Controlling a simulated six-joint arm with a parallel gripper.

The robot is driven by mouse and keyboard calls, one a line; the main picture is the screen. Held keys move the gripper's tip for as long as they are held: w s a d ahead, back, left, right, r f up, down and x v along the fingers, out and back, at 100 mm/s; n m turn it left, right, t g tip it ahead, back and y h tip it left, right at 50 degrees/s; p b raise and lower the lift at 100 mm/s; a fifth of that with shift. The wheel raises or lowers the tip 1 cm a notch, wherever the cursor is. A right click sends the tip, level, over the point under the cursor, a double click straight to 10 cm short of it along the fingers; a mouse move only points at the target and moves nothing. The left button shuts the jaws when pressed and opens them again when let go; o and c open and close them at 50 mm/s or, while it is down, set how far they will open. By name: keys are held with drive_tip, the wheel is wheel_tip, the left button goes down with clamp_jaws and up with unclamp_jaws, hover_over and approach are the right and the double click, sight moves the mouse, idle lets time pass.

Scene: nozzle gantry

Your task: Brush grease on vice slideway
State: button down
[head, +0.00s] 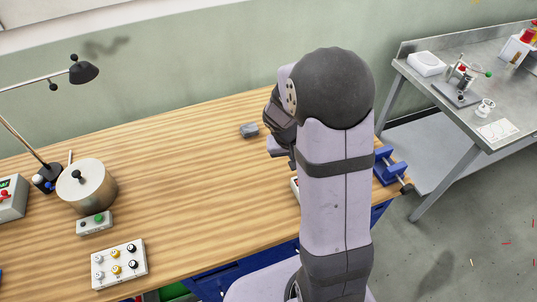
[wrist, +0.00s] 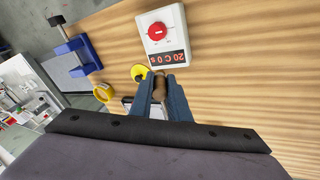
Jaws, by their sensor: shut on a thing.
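The blue vice (head: 388,166) stands at the right end of the wooden bench in the head view, partly hidden by my arm. In the wrist view the vice (wrist: 78,55) is at the upper left, with a grey slideway between blue ends. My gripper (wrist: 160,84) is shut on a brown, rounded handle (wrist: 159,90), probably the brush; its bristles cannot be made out. A yellow round thing (wrist: 139,73), perhaps the grease tin, lies just beyond and left of the fingertips. The gripper is apart from the vice. My arm hides the fingertips in the head view.
A white box with a red knob and display (wrist: 164,35) sits just beyond the gripper. A yellow ring (wrist: 103,92) lies near the bench edge. A grey block (head: 249,130), metal pot (head: 87,188) and button panel (head: 119,265) are on the bench. Its middle is clear.

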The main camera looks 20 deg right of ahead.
drive_tip(key=s+d+f+m+g, duration=0.1)
drive_tip(key=s+d+m, duration=0.15)
drive_tip(key=d, duration=0.55)
drive_tip(key=s+d+f+m+g+p, duration=0.1)
drive_tip(key=s+d, duration=0.3)
drive_tip(key=d, duration=0.4)
drive_tip(key=s+d+f+m+g, duration=0.1)
drive_tip(key=s+d, duration=0.2)
drive_tip(key=d, duration=0.4)
drive_tip(key=w+d+r+n+t+h, duration=0.2)
drive_tip(key=w+d+r+n, duration=0.3)
drive_tip(key=d+n, duration=0.3)
drive_tip(key=shift+d+r+h, duration=0.3)
drive_tip(key=shift+d+r, duration=0.2)
drive_tip(key=shift+d, duration=0.75)
drive_tip(key=shift+f, duration=0.1)
drive_tip(key=shift+f+b, duration=1.7)
drive_tip(key=shift+f, duration=0.75)
drive_tip(key=shift+r, duration=0.1)
drive_tip(key=r+p, duration=0.1)
drive_tip(key=p, duration=0.2)
